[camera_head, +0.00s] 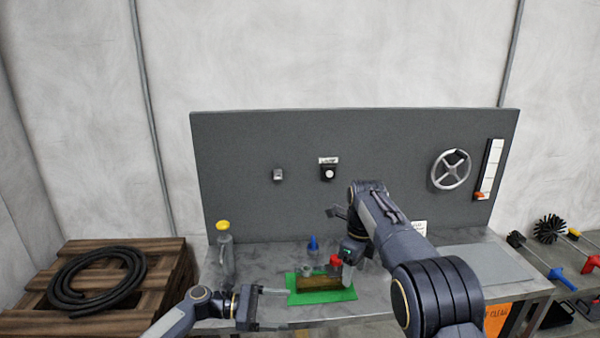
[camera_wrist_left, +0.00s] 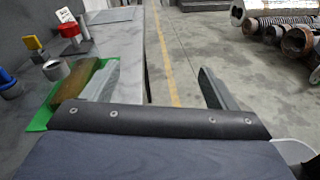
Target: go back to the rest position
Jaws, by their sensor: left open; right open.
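My left gripper (camera_head: 284,309) is low at the front edge of the metal bench (camera_head: 262,258), right of my left forearm. Its jaws are open with nothing between them, as the left wrist view (camera_wrist_left: 158,85) also shows. A green mat (camera_head: 322,296) with a brown block (camera_head: 320,284) lies just beyond my left gripper.
A grey panel (camera_head: 270,140) with a handwheel (camera_head: 451,170) stands behind the bench. A yellow-capped bottle (camera_head: 226,255), a grey cup (camera_head: 303,270) and a blue item (camera_head: 313,243) stand on the bench. A pallet with a black hose (camera_head: 98,278) is at left. Brushes (camera_head: 549,230) are at right.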

